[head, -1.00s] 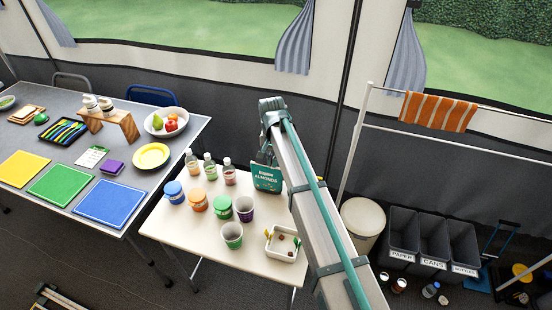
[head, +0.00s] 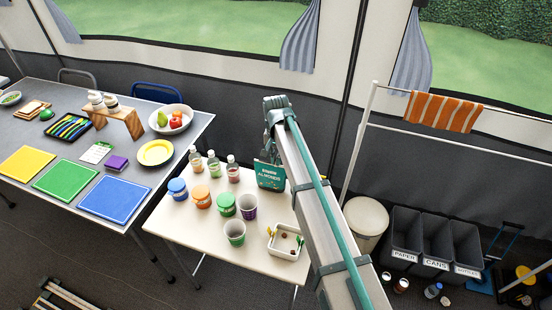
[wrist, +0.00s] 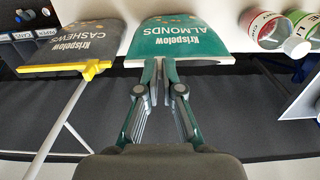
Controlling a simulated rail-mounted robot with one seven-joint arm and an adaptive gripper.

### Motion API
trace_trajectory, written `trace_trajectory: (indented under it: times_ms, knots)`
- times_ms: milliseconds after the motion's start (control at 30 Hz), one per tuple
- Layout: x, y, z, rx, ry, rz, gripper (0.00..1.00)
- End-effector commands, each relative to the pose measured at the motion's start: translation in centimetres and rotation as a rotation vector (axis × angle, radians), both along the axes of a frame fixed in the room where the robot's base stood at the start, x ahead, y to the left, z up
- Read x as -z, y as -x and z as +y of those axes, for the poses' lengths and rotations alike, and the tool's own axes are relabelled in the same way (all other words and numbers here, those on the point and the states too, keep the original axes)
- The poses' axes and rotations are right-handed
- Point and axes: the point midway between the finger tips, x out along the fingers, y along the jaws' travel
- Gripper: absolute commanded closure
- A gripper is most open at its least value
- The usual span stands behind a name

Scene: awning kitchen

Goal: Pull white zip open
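The teal almonds pouch (wrist: 182,40) stands at the table edge in the wrist view, its lettering upside down there. A white zip (wrist: 215,60) runs along its near edge. My gripper (wrist: 160,64) is at this edge, left of the zip's middle. Its two fingertips are nearly together with a thin pale piece between them, which looks like the zip's pull; the fingers hide most of it.
A grey cashews pouch (wrist: 72,45) with a yellow zip (wrist: 60,68) stands to the left in the wrist view. Cups, lidded jars and a small white tray (head: 286,252) share the table (head: 185,235). Bins (head: 435,240) stand on the right.

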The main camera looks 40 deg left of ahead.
Motion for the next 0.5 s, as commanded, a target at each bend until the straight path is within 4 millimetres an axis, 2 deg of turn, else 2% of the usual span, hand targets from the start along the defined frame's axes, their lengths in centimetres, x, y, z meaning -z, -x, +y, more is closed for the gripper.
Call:
trace_trajectory:
  times_ms: [33,100,200,500]
  knots:
    - [-0.03,-0.01,0.0,0.0,0.0,0.0,1.0]
    - [-0.03,-0.01,0.01,0.0,0.0,0.0,0.85]
    - [-0.02,-0.01,0.01,0.0,0.0,0.0,0.69]
    - [-0.06,-0.01,0.0,0.0,0.0,0.0,0.68]
